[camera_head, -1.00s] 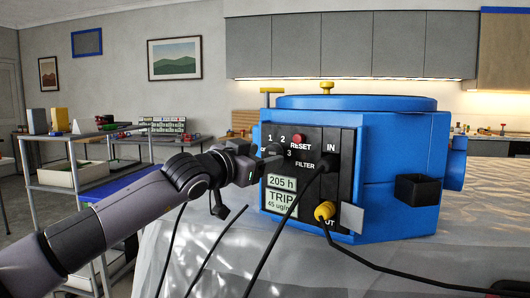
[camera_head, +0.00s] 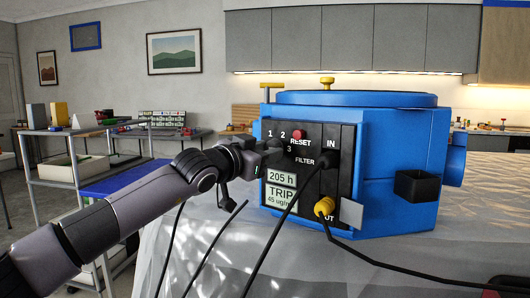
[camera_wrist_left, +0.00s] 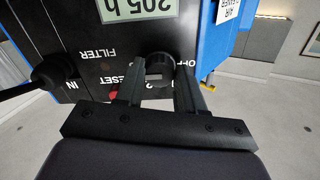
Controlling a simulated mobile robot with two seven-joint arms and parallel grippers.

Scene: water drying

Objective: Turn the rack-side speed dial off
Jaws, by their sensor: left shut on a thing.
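The blue machine (camera_head: 400,200) stands on the plastic-covered surface, with a black control panel (camera_head: 345,170) facing me. The dark round speed dial (camera_wrist_left: 159,67) sits on the panel beside the OFF, 1, 2 and 3 markings. My left gripper (camera_head: 268,150) is at the dial; in the left wrist view its two fingers (camera_wrist_left: 160,76) lie on either side of the dial and are shut on it. In the head view the gripper mostly hides the dial and the OFF label. The dial's exact setting cannot be read. My right gripper is not in view.
A red reset button (camera_head: 299,134) is close to the right of the gripper. A black cable plugs in at IN and a yellow plug (camera_head: 324,207) sits at OUT. Displays (camera_head: 281,178) read 205 h and TRIP. A shelf cart (camera_head: 75,170) stands at the left.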

